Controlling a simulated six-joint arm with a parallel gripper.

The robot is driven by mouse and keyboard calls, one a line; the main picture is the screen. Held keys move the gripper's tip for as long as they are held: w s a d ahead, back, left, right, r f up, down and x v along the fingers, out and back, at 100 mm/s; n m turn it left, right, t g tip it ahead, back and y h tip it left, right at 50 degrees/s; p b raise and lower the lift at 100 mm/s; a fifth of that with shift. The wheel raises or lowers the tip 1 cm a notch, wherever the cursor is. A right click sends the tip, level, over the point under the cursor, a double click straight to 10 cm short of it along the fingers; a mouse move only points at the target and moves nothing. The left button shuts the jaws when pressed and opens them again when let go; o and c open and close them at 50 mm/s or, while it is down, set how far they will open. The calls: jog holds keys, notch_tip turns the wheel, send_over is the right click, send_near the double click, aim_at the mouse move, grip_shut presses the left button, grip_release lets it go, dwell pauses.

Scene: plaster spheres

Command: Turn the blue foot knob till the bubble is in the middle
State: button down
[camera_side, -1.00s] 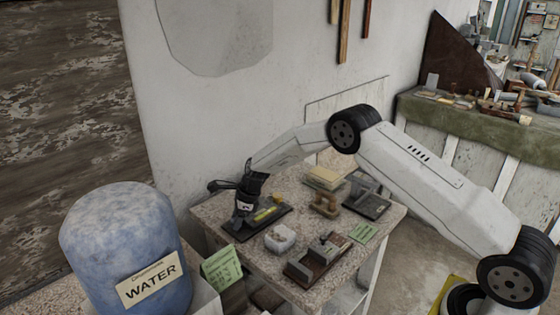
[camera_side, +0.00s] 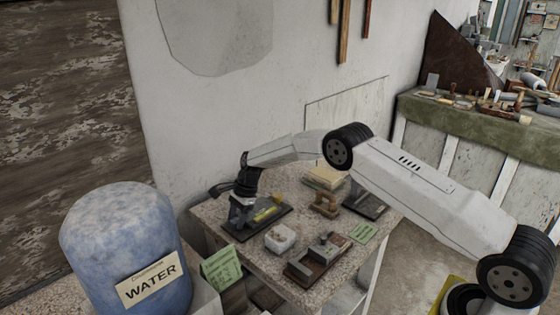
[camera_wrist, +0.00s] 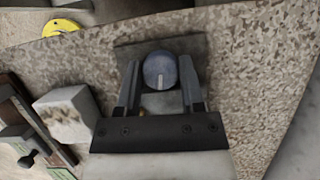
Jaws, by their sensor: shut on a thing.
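The blue foot knob (camera_wrist: 160,66), with a pale line on its face, sits between my gripper's two fingers in the wrist view. My gripper (camera_wrist: 160,73) is shut on the knob, a finger on each side. In the side view my gripper (camera_side: 240,216) points down at the left end of a dark plate (camera_side: 279,221) on the stone-topped table. I cannot make out the bubble in either view.
A white block (camera_side: 280,237) stands in front of the plate, with a brown tray (camera_side: 310,262) to its right. A wooden tool (camera_side: 326,205) and pale stacked blocks (camera_side: 324,178) are behind. A blue water barrel (camera_side: 122,240) stands at the left.

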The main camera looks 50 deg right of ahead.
aim_at(236, 219)
jog(key=n+g, duration=0.1)
jog(key=n, duration=0.1)
jog(key=n+g, duration=0.1)
jog(key=n, duration=0.2)
jog(key=shift+w, duration=0.1)
jog(key=shift+n+h, duration=0.3)
jog(key=shift+n, duration=0.3)
jog(key=shift+c, duration=2.4)
grip_release()
jog(key=shift+v, duration=2)
notch_tip(236, 219, up, 8)
jog(key=shift+d, duration=0.25)
jog(key=shift+w, duration=0.15)
